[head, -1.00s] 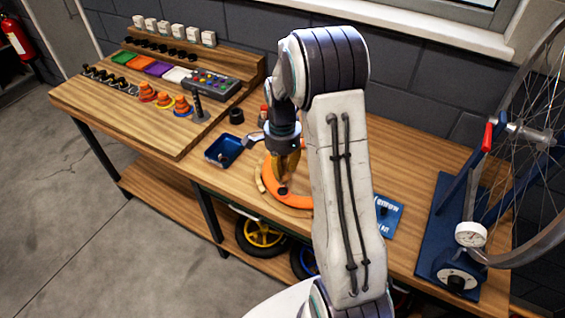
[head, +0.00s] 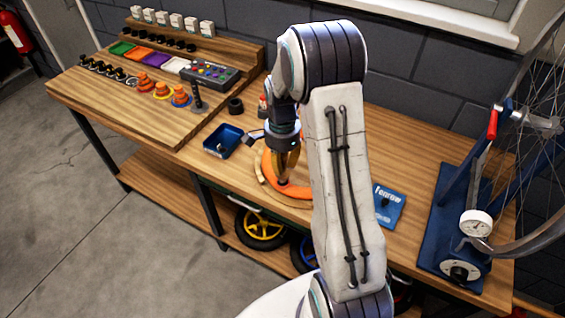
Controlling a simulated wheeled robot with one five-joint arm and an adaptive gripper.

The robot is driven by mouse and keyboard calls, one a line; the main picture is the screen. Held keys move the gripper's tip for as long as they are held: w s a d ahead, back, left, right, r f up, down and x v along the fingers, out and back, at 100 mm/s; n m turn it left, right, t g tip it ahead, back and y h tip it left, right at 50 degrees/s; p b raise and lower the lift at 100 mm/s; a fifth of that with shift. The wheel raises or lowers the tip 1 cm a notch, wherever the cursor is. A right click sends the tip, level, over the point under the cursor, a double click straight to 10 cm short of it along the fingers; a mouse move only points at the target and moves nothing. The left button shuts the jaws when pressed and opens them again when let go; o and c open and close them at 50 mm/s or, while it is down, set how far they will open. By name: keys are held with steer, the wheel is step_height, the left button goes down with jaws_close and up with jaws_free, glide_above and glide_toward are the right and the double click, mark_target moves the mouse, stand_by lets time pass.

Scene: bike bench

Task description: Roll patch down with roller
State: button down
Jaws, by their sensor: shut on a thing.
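My gripper (head: 283,172) points down over an orange ring-shaped piece (head: 296,190) on the bench, in the middle of the head view. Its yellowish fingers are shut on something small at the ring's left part. The held thing is mostly hidden by the fingers, so I cannot make out the roller's shape. I cannot make out the patch; the fingers and my arm cover part of the ring. The ring's right side is hidden behind my arm.
A blue tray (head: 223,141) with a small dark item lies left of the ring. A blue card (head: 388,207) lies to the right. A wheel stand (head: 455,235) fills the right end. A raised wooden board (head: 150,105) at left holds several coloured parts.

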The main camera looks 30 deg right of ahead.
steer(key=shift+f+b, duration=0.35)
